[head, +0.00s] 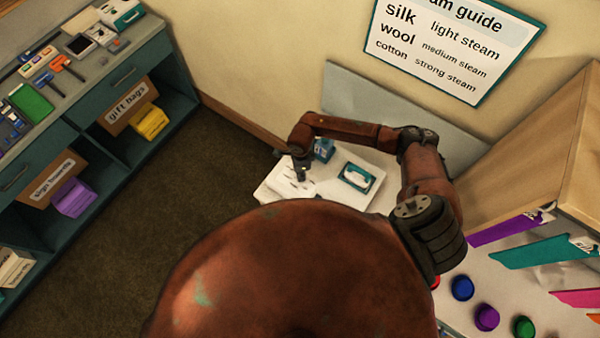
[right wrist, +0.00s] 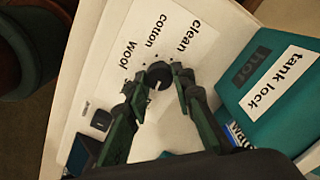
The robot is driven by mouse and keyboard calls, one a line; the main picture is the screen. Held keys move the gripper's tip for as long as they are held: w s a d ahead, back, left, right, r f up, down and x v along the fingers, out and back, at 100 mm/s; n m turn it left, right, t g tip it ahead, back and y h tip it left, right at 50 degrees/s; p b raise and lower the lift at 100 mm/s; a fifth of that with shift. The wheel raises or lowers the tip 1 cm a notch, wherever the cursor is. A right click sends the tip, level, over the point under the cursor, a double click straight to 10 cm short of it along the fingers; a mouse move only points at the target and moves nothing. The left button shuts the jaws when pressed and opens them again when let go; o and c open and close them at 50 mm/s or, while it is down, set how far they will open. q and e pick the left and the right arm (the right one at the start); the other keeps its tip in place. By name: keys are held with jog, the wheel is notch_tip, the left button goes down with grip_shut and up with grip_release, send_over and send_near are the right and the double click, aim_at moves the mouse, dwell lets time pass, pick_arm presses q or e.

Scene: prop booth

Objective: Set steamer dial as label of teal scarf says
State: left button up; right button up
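The steamer dial (right wrist: 158,75) is a dark round knob with a small pale mark on its lower side in the right wrist view. The words clean, cotton and wool lie beyond it on the white panel (right wrist: 95,70). My right gripper (right wrist: 158,80) has its fingertips on either side of the dial, seemingly with slight gaps. In the head view my right gripper (head: 301,172) is over the white steamer (head: 270,191). The teal scarf (head: 545,252) hangs at the right with a white label (head: 584,243), too small to read. My left gripper is not in view.
A teal part marked "tank lock" and "hot" (right wrist: 240,88) lies right of the dial. A wall guide (head: 450,45) lists silk, wool and cotton steam levels. Purple (head: 505,230) and pink (head: 578,298) scarves hang near the teal one. A shelf unit (head: 140,62) stands left beyond open floor.

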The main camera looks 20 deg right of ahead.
grip_shut()
jog(key=shift+m, duration=0.4)
jog(key=m+b, duration=0.2)
jog(key=m, duration=0.1)
jog(key=shift+f+m, duration=0.1)
jog(key=shift+m, duration=0.2)
jog(key=m+b, duration=0.1)
jog(key=m, duration=0.4)
jog(key=shift+b, duration=0.4)
jog(key=shift+s+m, duration=0.1)
jog(key=shift+m, duration=0.2)
jog(key=o, duration=0.6)
grip_release()
